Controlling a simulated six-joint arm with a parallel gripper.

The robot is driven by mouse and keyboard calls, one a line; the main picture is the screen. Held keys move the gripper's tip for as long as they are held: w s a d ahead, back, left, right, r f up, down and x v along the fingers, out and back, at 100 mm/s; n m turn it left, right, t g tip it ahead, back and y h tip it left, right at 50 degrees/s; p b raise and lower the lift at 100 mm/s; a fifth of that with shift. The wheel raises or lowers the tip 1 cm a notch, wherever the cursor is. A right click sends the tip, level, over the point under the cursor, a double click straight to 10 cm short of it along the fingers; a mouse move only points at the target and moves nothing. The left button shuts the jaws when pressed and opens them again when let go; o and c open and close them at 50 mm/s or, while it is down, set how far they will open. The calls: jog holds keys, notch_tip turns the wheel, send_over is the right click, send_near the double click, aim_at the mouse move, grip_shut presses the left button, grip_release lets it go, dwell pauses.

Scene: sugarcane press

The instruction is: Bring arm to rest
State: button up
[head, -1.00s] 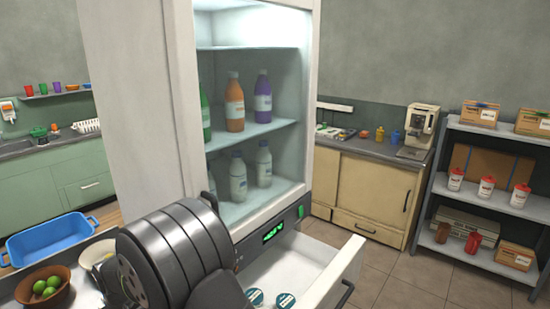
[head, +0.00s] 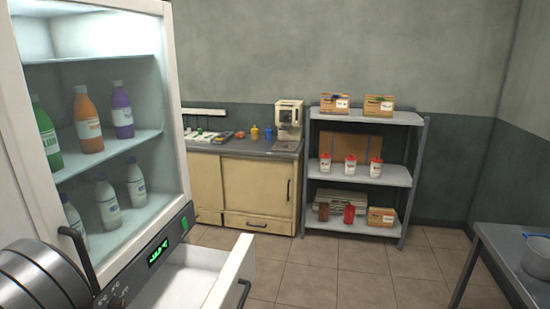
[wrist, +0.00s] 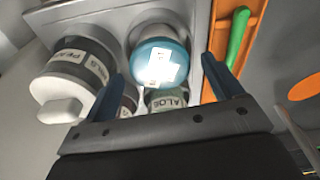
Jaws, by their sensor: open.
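My gripper (wrist: 162,60) shows in the wrist view with its two blue fingers spread apart, and nothing is held between them. Beyond the fingertips is a round container with a blue lid and a white label (wrist: 160,62); I cannot tell how far off it is. Below it in the picture is a jar marked ALOE (wrist: 167,99). A dark-banded jar with a white knob (wrist: 75,78) stands to the left. In the head view only a grey ringed part of my arm shows at the lower left; the gripper is outside that view.
A cupboard (head: 255,188), a shelf rack (head: 365,172) and a table (head: 505,260) stand beyond open tiled floor. The wrist view shows a green handle (wrist: 237,38) beside orange surfaces.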

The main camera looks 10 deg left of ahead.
jog(key=shift+f, duration=0.95)
jog(key=shift+r, duration=0.3)
notch_tip(320, 180, up, 11)
jog(key=d, duration=0.2)
jog(key=f, duration=0.4)
jog(key=a+f, duration=0.1)
jog(key=f, duration=0.3)
jog(key=a+f, duration=0.1)
jog(key=f, duration=0.3)
jog(key=shift+f, duration=0.2)
notch_tip(320, 180, up, 10)
jog(key=r, duration=0.1)
jog(key=w+d+r+n, duration=0.2)
jog(key=w+d+n, duration=0.2)
jog(key=w+d, duration=2.1)
jog(key=w+a+f+m, duration=0.5)
jog(key=w, duration=0.4)
jog(key=shift+w+f, duration=0.35)
